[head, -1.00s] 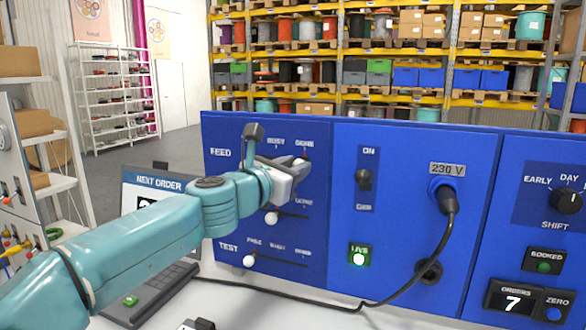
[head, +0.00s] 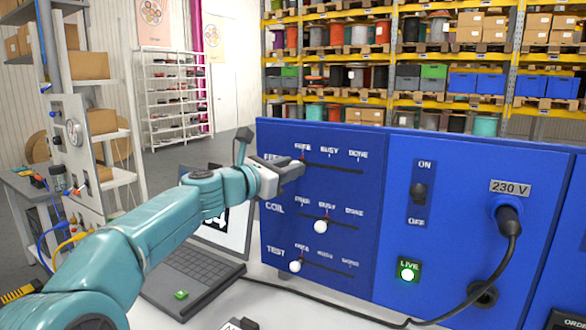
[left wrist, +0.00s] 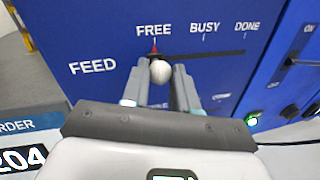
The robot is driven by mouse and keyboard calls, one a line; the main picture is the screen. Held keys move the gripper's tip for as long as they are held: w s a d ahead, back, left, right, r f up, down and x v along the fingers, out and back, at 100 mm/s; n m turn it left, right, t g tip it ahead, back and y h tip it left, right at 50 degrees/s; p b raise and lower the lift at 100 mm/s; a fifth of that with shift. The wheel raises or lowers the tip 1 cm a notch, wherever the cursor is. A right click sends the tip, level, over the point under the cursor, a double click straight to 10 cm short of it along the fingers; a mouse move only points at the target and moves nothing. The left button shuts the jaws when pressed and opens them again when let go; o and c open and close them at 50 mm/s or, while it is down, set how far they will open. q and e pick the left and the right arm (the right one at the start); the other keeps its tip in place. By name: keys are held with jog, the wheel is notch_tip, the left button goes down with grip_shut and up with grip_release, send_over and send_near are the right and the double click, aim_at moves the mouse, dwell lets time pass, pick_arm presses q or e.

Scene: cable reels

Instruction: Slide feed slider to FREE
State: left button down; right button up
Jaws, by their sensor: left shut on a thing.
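The blue panel (head: 340,240) has three slider rows marked FEED, COIL and TEST, each with FREE, BUSY and DONE. In the left wrist view the white feed slider knob (left wrist: 160,70) is at the left end of its slot, beneath the FREE label (left wrist: 153,31) and its red pointer. My left gripper (left wrist: 160,88) is shut on the knob, one finger on each side. In the head view my left gripper (head: 285,172) hides the feed knob. The coil knob (head: 320,226) stands under BUSY and the test knob (head: 295,266) near FREE. My right gripper is not in view.
To the right are an ON/OFF switch (head: 419,192), a lit green LIVE lamp (head: 408,270) and a black 230 V plug (head: 509,222) with its cable. A laptop (head: 190,280) stands open on the white table, left of the panel.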

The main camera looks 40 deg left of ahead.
pick_arm(q)
jog(key=c, duration=1)
grip_release()
jog(key=shift+a+f, duration=0.1)
jog(key=shift+a, duration=0.05)
jog(key=shift+o, duration=0.7)
jog(key=shift+a, duration=0.25)
jog(key=s+b, duration=0.5)
jog(key=s, duration=1.1)
jog(key=shift+s+d, duration=0.2)
jog(key=shift+d, duration=0.25)
jog(key=shift+a, duration=0.1)
